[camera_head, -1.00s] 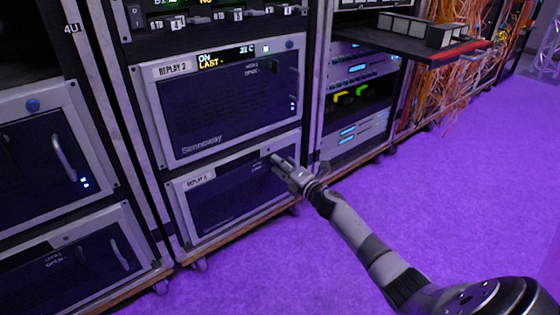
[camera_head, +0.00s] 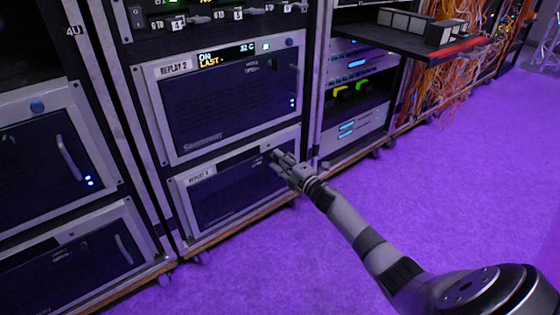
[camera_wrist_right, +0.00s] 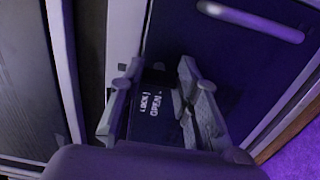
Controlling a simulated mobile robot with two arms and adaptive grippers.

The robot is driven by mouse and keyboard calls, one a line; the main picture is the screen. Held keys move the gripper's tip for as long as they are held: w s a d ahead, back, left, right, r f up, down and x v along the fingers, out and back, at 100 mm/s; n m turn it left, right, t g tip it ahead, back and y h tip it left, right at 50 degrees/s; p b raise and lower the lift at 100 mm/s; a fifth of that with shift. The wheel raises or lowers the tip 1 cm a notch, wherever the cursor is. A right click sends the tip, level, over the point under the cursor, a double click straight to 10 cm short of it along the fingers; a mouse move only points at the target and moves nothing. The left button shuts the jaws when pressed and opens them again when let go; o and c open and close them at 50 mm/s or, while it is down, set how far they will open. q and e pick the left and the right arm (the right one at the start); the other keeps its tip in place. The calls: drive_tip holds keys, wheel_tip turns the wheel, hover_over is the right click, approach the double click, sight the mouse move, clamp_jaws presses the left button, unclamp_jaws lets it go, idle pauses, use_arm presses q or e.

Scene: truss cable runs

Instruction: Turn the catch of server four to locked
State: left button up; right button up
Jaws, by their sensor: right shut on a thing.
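The lower server (camera_head: 235,192) in the middle rack has a dark front, a pale frame and a small "REPLAY" label whose number is hard to read. My right gripper (camera_head: 279,160) is at its upper right part. In the right wrist view, the gripper's two fingers (camera_wrist_right: 160,84) stand on either side of a small dark catch (camera_wrist_right: 158,76), shut on it. White "LOCK" and "OPEN" marks show just beside it. The catch's exact angle is hard to tell, as the fingers partly hide it. My left gripper is not in view.
The "REPLAY 2" server (camera_head: 228,100) sits directly above. A pale bar handle (camera_wrist_right: 250,20) shows near the fingers in the wrist view. A black shelf (camera_head: 400,40) juts out at upper right. The purple floor (camera_head: 460,170) at right is clear.

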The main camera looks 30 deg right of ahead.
drive_tip(key=o, duration=1.2)
drive_tip(key=shift+c, duration=0.2)
drive_tip(key=shift+s, duration=0.1)
drive_tip(key=s+d, duration=0.1)
drive_tip(key=s, duration=1)
drive_tip(key=shift+s, duration=0.4)
